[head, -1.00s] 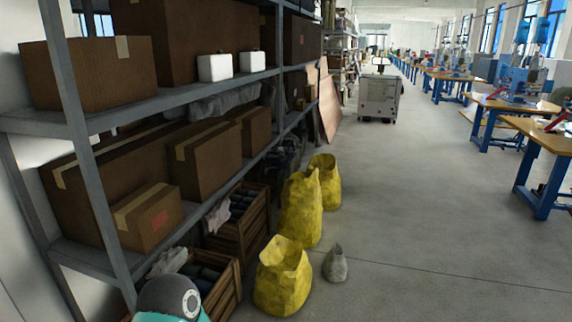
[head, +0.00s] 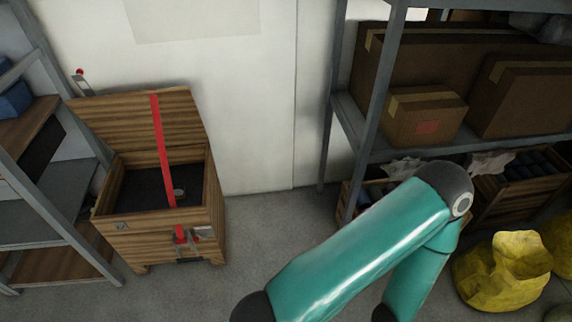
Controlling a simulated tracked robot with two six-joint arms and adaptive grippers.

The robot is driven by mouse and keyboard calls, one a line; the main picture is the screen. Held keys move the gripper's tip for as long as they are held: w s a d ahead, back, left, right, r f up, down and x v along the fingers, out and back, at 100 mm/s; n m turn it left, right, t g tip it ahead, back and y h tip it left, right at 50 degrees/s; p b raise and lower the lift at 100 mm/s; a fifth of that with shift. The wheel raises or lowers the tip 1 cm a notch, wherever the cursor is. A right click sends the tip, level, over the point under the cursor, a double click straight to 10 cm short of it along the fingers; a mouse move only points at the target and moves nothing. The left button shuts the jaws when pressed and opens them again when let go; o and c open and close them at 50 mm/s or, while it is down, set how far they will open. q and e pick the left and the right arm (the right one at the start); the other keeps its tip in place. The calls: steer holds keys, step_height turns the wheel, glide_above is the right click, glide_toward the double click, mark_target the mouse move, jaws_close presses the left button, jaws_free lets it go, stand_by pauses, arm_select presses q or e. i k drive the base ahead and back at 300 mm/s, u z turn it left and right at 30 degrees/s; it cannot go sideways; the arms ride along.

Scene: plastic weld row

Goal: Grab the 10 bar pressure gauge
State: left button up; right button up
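An open wooden chest (head: 214,210) stands on the floor at the left, its lid tilted back against the wall. Inside, on the dark bottom, lies a small round metallic thing (head: 179,194). It may be the pressure gauge, but it is too small to tell, and no dial marking can be read. A red strap (head: 164,150) runs from the lid down across the opening to the front edge and partly overlaps the small thing. A teal arm of mine crosses the lower middle, right of the chest. Neither gripper is in view.
A metal shelf (head: 20,237) stands close at the left of the chest. At the right a shelf (head: 345,122) holds cardboard boxes, with wooden crates below and a yellow sack (head: 502,272) in front. Grey floor (head: 250,225) is clear just right of the chest.

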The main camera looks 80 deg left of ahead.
mark_target(179, 188)
steer(key=z, duration=0.15)
steer(key=i, duration=0.2)
steer(key=u, duration=2.5)
steer(key=i, duration=0.2)
steer(key=u, duration=1.9)
steer(key=k, duration=0.4)
steer(key=u, duration=0.5)
steer(key=i, duration=1.5)
steer(key=z, duration=0.5)
steer(key=i, duration=0.5)
steer(key=u, duration=0.05)
